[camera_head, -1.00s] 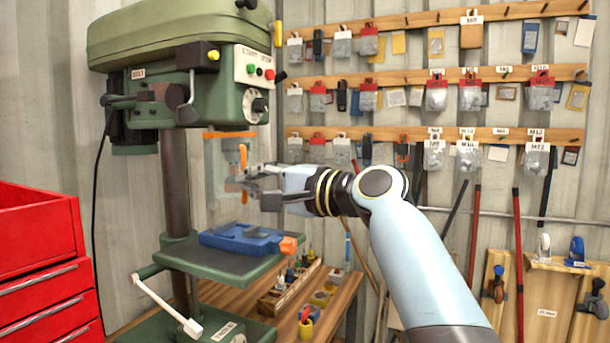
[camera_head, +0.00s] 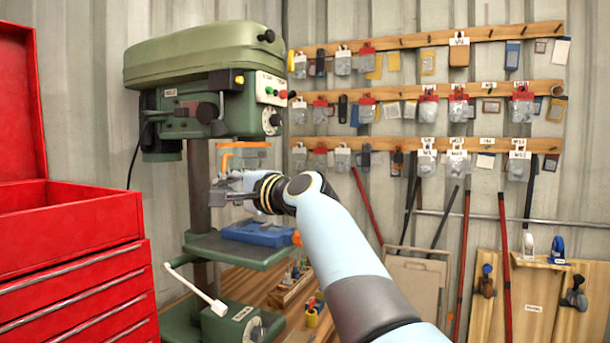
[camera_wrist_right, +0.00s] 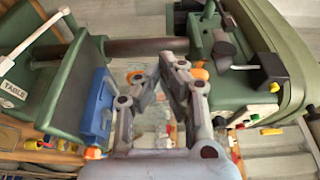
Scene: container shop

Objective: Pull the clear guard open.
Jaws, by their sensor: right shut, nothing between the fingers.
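The drill press (camera_head: 200,90) stands at left centre in the head view. Its clear guard (camera_head: 252,159) hangs below the drill head, with an orange strip (camera_head: 245,145) along its top. The orange handle (camera_head: 226,158) shows near the strip's left end, partly hidden by my right gripper. My right gripper (camera_head: 214,193) is shut and empty, just below the guard's top and above the press table. Its crossed fingers (camera_wrist_right: 162,70) also show in the right wrist view, close to orange parts; I cannot tell whether they touch. My left gripper is not in view.
A blue vise (camera_head: 257,233) lies on the green press table (camera_head: 225,250) below my gripper. A white-handled crank (camera_head: 195,290) sticks out in front. A red tool cabinet (camera_head: 75,265) stands at left. A wooden bench (camera_head: 265,285) with small tools lies below right.

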